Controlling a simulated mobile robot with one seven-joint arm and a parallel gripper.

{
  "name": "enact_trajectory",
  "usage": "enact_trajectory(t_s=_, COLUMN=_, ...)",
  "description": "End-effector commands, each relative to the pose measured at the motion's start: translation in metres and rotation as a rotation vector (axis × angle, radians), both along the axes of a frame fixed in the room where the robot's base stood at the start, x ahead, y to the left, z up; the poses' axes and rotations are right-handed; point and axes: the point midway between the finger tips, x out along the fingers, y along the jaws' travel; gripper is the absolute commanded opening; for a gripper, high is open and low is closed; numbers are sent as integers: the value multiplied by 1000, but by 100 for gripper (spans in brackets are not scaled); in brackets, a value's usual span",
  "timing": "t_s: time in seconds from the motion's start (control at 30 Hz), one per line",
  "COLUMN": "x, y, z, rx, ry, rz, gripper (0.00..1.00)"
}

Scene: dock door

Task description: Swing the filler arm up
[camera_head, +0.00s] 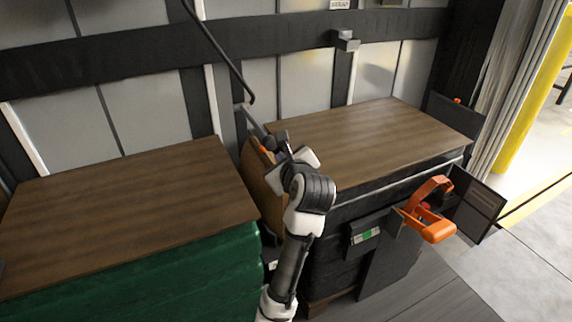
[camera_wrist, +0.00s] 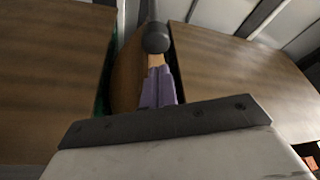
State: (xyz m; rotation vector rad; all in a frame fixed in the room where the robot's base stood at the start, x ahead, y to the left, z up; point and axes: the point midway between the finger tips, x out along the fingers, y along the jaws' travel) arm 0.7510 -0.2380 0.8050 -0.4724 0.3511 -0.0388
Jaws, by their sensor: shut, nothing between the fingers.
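A grey bar with a round black knob, which looks like the filler arm (camera_head: 255,121), slopes down toward me in the gap between two wood-topped stacks. Its black knob (camera_wrist: 156,38) shows at top centre in the wrist view. My gripper (camera_head: 276,148) is over this gap, close to the knob. In the wrist view its purple fingers (camera_wrist: 158,85) are together and empty, just below the knob. I cannot tell whether they touch it. A brown wooden panel (camera_head: 262,185) stands in the gap beside my gripper; it also shows in the wrist view (camera_wrist: 128,72).
The left stack (camera_head: 120,215) has green sides; the right stack (camera_head: 365,135) has dark sides. A thin black rod (camera_head: 222,55) hangs down near the back wall. An orange handle-like part (camera_head: 430,222) sticks out at the right front. Open floor (camera_head: 535,265) lies at the right.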

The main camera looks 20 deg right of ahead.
Motion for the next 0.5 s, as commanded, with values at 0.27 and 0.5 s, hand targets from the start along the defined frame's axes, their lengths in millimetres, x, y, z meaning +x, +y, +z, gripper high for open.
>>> enact_trajectory(t_s=0.27, x=32, y=-4, z=-11, rx=-1, ry=0, rz=-1, gripper=0)
enact_trajectory(t_s=0.5, x=35, y=-5, z=-12, rx=-1, ry=0, rz=-1, gripper=0)
